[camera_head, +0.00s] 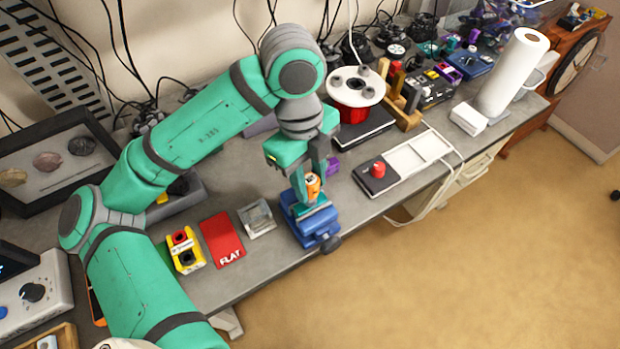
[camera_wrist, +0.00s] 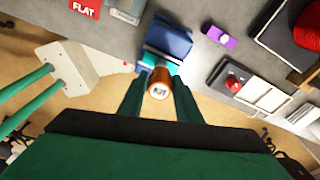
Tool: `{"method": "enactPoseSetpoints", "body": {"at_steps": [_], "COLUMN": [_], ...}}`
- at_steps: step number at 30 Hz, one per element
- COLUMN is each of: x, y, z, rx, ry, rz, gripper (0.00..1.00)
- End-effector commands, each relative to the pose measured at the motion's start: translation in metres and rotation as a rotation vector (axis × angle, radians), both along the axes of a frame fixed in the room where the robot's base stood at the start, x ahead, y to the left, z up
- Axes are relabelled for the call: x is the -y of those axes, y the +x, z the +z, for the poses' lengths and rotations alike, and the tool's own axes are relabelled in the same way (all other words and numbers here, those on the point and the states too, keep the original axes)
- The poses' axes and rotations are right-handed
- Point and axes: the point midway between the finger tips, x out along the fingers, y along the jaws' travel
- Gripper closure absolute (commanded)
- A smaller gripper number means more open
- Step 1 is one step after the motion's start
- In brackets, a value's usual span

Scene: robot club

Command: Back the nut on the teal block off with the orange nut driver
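The orange nut driver (camera_head: 313,187) stands upright over the teal block (camera_head: 314,212), which sits in a blue vise (camera_head: 310,226) at the bench's front edge. My gripper (camera_head: 314,180) reaches down to the driver, with a finger on each side of its handle. In the wrist view the driver's round end (camera_wrist: 159,90), marked NUT, lies between my gripper's fingers (camera_wrist: 160,95), and the vise (camera_wrist: 168,38) is behind it. The fingers look close to the handle; I cannot tell whether they touch it. The nut is hidden under the driver.
A red FLAT card (camera_head: 222,240), a yellow holder (camera_head: 186,252) and a small grey tray (camera_head: 257,219) lie left of the vise. A box with a red knob (camera_head: 377,175) stands to the right. A purple piece (camera_head: 332,165) lies behind. Open floor is in front.

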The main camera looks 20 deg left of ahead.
Motion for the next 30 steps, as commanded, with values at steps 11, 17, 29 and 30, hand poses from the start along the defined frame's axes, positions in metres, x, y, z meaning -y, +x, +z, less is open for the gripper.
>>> {"method": "enactPoseSetpoints", "body": {"at_steps": [11, 17, 29, 30], "x": [-0.0001, -0.0001, 0.0, 0.0], "y": [-0.0002, -0.0002, 0.0002, 0.0002], "z": [0.0, 0.0004, 0.0009, 0.0009], "rx": [0.0, 0.001, 0.002, 0.002], "ry": [-0.001, -0.001, -0.001, 0.0], "rz": [0.115, 0.346, 0.796, 0.839], "gripper": [0.96, 0.96, 0.96, 0.96]}}
